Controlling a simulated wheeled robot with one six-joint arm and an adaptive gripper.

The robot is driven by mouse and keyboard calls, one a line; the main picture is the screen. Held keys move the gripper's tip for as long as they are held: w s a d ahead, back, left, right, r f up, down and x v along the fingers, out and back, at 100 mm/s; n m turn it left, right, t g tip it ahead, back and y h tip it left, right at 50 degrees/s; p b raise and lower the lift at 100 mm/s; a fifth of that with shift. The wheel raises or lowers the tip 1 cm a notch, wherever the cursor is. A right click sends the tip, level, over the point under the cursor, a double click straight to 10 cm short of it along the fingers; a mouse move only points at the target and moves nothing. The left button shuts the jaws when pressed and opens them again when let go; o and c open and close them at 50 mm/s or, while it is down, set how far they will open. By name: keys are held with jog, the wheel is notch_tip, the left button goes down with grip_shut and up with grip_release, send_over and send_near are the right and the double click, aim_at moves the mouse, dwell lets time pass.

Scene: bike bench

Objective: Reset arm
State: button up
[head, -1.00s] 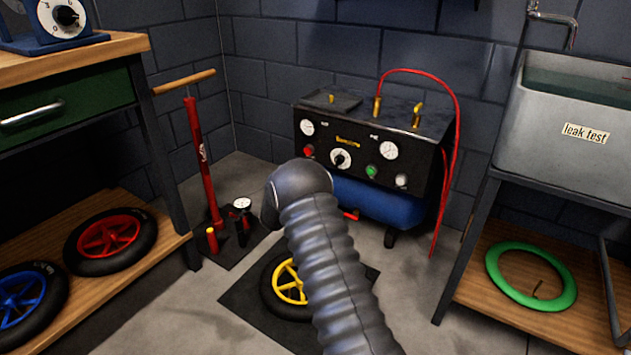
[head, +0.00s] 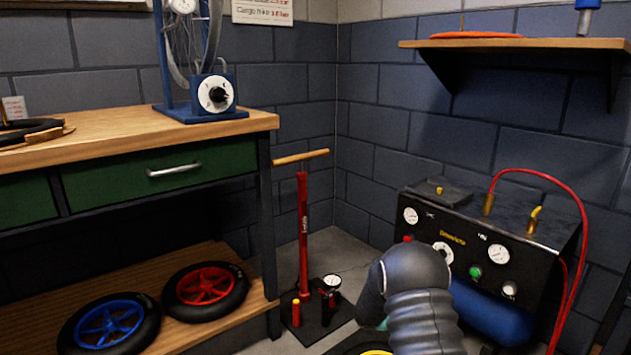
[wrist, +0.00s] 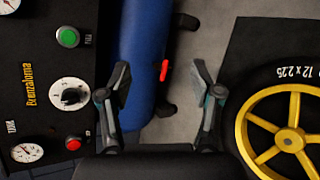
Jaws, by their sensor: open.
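My gripper (wrist: 160,105) is open and empty in the wrist view, its two fingers spread apart. Behind the gap lie the compressor's blue tank (wrist: 143,55) and bare grey floor. The compressor's black panel (wrist: 50,110), with gauges, a dial and red and green buttons, fills the left of the wrist view. The yellow-rimmed wheel (wrist: 290,135) lies on a dark mat at the right. In the head view my arm stands in front of the compressor (head: 480,240), and my fingers are hidden there.
A workbench (head: 130,130) with a green drawer stands at the left; a blue-rimmed wheel (head: 108,328) and a red-rimmed wheel (head: 205,285) lie on its lower shelf. A red floor pump (head: 303,235) stands beside it. A red hose (head: 575,210) arcs from the compressor. A wall shelf (head: 520,43) is above.

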jog(key=s+a+r+m+y+p, duration=0.2)
jog(key=s+a+r, duration=0.4)
jog(key=s+r, duration=0.6)
jog(key=s+a+r+m+t+y+p, duration=0.1)
jog(key=s+a+r+m+y+p, duration=0.2)
jog(key=s+r, duration=1)
jog(key=s+a+r+m+t+y+p, duration=0.1)
jog(key=s+a+r+y+p, duration=0.4)
jog(key=s+r, duration=0.8)
jog(key=s+a+m+y, duration=0.1)
jog(key=s+a+y, duration=0.1)
jog(key=a, duration=0.1)
jog(key=shift+a+m+y, duration=0.3)
jog(key=shift+a+m, duration=0.05)
jog(key=shift+m, duration=0.05)
